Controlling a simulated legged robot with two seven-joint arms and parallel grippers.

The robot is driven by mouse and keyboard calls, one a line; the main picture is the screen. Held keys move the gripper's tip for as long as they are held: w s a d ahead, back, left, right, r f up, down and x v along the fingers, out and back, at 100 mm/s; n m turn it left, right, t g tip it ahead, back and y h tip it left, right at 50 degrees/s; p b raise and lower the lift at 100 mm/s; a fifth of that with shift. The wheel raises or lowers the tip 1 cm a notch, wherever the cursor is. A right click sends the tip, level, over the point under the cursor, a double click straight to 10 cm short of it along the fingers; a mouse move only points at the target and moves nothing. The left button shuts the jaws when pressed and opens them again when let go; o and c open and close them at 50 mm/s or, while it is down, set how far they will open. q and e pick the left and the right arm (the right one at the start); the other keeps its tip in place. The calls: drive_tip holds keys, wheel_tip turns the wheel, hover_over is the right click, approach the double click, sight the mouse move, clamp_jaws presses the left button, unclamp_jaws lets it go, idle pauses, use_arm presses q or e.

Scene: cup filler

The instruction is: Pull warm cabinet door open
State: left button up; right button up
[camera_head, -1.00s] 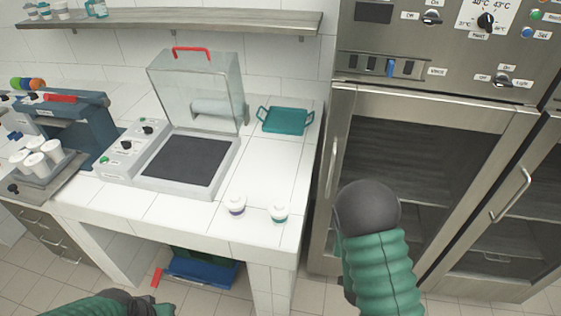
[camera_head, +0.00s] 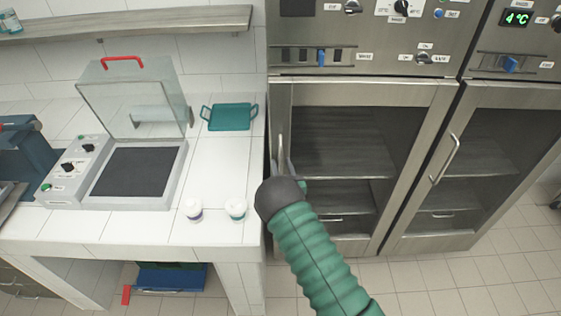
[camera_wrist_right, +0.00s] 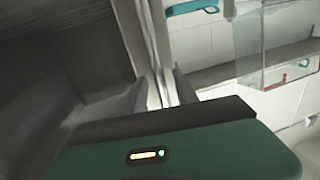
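The warm cabinet is the left steel cabinet, and its glass door (camera_head: 340,135) looks shut. Its upright bar handle (camera_head: 281,147) is on the door's left side. My right gripper (camera_head: 284,166) is at the lower part of this handle, with its fingers partly hidden behind my dark wrist. In the right wrist view my gripper's two fingers (camera_wrist_right: 160,92) stand apart, one on each side of the pale handle bar (camera_wrist_right: 153,45). The fingers do not look closed on it; contact is unclear. My left gripper is out of view.
A second cabinet (camera_head: 462,150) with a 4°C display adjoins on the right. A white counter (camera_head: 215,180) on the left holds a teal tray (camera_head: 229,117), two small lidded cups and a clear-lidded machine (camera_head: 130,150). The floor (camera_head: 480,285) ahead of the cabinets is clear.

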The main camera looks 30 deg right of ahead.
drive_tip(key=shift+w+d, duration=0.2)
drive_tip(key=shift+w, duration=0.45)
drive_tip(key=shift+c, duration=0.5)
clamp_jaws()
idle(0.5)
